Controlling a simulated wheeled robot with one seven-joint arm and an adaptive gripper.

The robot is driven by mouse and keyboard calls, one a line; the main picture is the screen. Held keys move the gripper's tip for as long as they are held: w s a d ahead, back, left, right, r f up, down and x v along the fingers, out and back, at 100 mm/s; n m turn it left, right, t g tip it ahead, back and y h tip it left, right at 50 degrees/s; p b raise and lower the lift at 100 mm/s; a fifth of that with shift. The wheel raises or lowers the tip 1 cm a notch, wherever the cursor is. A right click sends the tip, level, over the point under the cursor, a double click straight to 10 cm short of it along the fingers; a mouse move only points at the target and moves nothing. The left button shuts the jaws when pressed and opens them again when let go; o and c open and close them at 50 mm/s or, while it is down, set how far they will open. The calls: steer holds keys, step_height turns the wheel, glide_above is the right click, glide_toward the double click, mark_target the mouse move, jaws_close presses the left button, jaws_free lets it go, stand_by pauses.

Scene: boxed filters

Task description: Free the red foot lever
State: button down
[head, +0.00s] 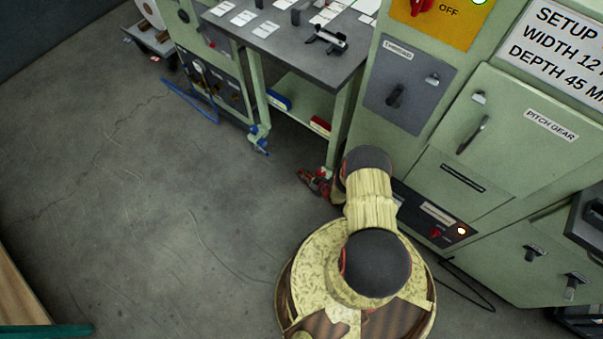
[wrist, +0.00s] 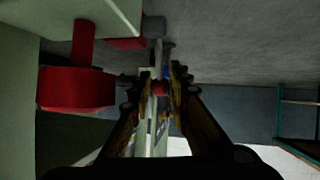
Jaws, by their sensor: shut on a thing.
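My gripper (wrist: 160,80) is low by the bench leg, reaching left, and mostly hidden behind my arm in the head view. In the wrist view its two fingers are closed around a small red piece, the red foot lever (wrist: 160,89). Only a little of the lever shows between the fingers. In the head view, red parts (head: 316,181) show at the foot of the bench's near leg, close to the floor. I cannot separate lever from gripper there. How the lever is tilted cannot be told.
A larger red cylinder (wrist: 76,89) on a red stem is close left in the wrist view. A blue caster (head: 259,140) is under the bench's other leg. The bench (head: 290,48) and green cabinet (head: 395,150) stand close by. Open floor (head: 150,200) lies left.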

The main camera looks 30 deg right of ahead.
stand_by(0.3)
steer(key=c, duration=1.8)
jaws_free()
steer(key=shift+o, duration=0.2)
steer(key=v, duration=1.2)
